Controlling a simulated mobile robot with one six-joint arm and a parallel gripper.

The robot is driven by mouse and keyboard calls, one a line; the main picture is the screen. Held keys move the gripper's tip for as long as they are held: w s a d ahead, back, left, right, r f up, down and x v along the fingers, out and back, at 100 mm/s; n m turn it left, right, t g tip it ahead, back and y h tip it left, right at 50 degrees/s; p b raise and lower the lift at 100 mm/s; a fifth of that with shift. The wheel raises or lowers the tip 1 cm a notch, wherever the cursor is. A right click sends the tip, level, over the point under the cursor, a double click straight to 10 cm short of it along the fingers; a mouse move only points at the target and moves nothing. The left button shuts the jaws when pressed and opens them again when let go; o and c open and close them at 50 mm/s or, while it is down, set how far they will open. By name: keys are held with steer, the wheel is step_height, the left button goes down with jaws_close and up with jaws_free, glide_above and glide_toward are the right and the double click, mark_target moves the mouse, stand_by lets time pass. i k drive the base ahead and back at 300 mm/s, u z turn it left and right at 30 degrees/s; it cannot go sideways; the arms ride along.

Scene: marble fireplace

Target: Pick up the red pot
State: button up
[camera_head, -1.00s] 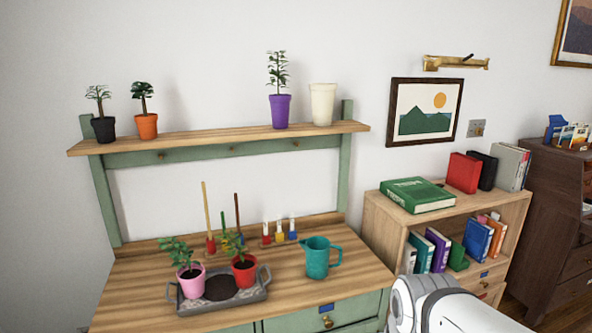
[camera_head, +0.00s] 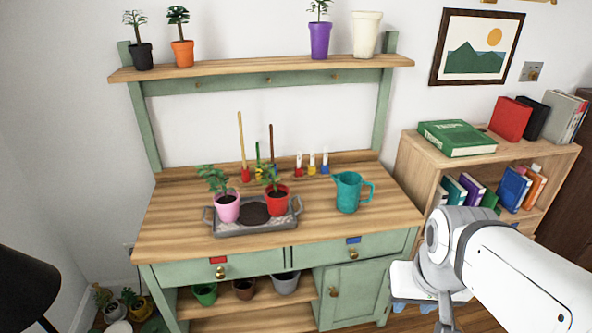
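The red pot (camera_head: 277,203) holds a small leafy plant and stands upright at the right end of a grey tray (camera_head: 262,229) on the wooden bench top. A pink pot (camera_head: 228,211) with a plant stands at the tray's left end, with a round dark patch between the two. My white arm (camera_head: 520,270) reaches in from the right edge, well apart from the red pot. The end of the arm runs down toward the bottom edge, and my gripper's fingers do not show.
A teal pitcher (camera_head: 350,193) stands right of the tray. Small colored tools stand behind the red pot. The upper shelf (camera_head: 262,67) holds several pots. A bookcase (camera_head: 416,157) stands at the right. The bench top's front left is clear.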

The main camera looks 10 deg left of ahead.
mark_target(276, 195)
steer(key=z, duration=1.6)
steer(key=i, duration=0.95)
steer(key=u, duration=3.4)
steer(key=i, duration=0.95)
steer(key=z, duration=0.15)
